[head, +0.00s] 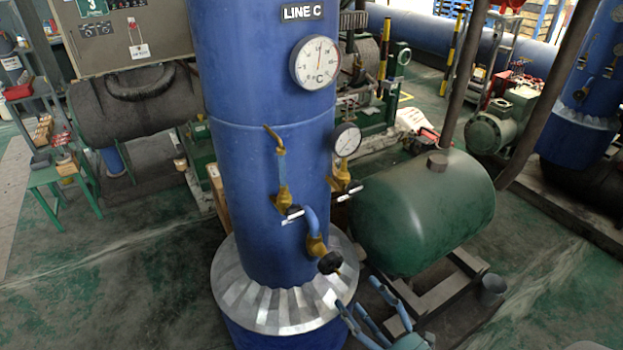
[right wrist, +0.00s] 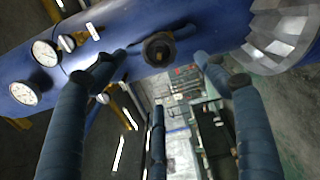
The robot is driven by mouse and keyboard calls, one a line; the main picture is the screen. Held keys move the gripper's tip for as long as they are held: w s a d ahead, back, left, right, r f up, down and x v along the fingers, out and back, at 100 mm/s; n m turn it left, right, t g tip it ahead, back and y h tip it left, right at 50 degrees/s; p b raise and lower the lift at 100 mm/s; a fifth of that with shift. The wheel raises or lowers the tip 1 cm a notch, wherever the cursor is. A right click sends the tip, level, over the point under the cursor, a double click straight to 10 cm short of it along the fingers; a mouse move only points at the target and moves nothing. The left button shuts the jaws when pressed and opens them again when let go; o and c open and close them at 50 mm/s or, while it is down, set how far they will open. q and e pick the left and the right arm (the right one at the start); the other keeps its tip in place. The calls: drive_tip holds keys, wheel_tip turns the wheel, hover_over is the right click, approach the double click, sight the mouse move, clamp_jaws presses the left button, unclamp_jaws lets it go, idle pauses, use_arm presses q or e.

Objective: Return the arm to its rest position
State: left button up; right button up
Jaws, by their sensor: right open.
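My right gripper (head: 362,296) shows at the bottom of the head view, with its blue fingers spread and nothing between them. It is low and to the right of the blue LINE C column (head: 262,180). In the right wrist view the open fingers (right wrist: 155,78) spread below a dark round valve knob (right wrist: 159,48) on the column, with no visible grip on it. The knob also shows in the head view (head: 329,263), above the fingers. My left gripper is not in view.
The column carries a temperature dial (head: 314,63), a smaller gauge (head: 346,140) and brass valves (head: 283,198). A green tank (head: 425,215) stands close on the right. A green stool (head: 62,182) is at left. Open floor (head: 130,280) lies at lower left.

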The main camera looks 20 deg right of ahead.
drive_tip(key=s+a+f+m+g+h, duration=0.1)
drive_tip(key=s+f+m+g, duration=0.25)
drive_tip(key=f, duration=0.75)
drive_tip(key=s+a+f+m+g+h, duration=0.1)
drive_tip(key=s+f+m+g, duration=0.3)
drive_tip(key=f, duration=0.6)
drive_tip(key=s+a+f+m+g, duration=0.15)
drive_tip(key=f+m, duration=0.35)
drive_tip(key=f, duration=0.6)
drive_tip(key=s+f+m+g, duration=0.2)
drive_tip(key=s+f, duration=0.3)
drive_tip(key=s, duration=0.3)
drive_tip(key=s+f+m+g, duration=0.2)
drive_tip(key=s+f, duration=0.3)
drive_tip(key=s, duration=0.3)
drive_tip(key=s+a+f+m+g, duration=0.1)
drive_tip(key=s+f+m+g, duration=0.1)
drive_tip(key=s+f, duration=0.3)
drive_tip(key=s+g, duration=0.1)
drive_tip(key=s, duration=0.2)
drive_tip(key=shift+m+g+h, duration=0.3)
drive_tip(key=shift+m+g, duration=0.05)
drive_tip(key=shift+g, duration=0.05)
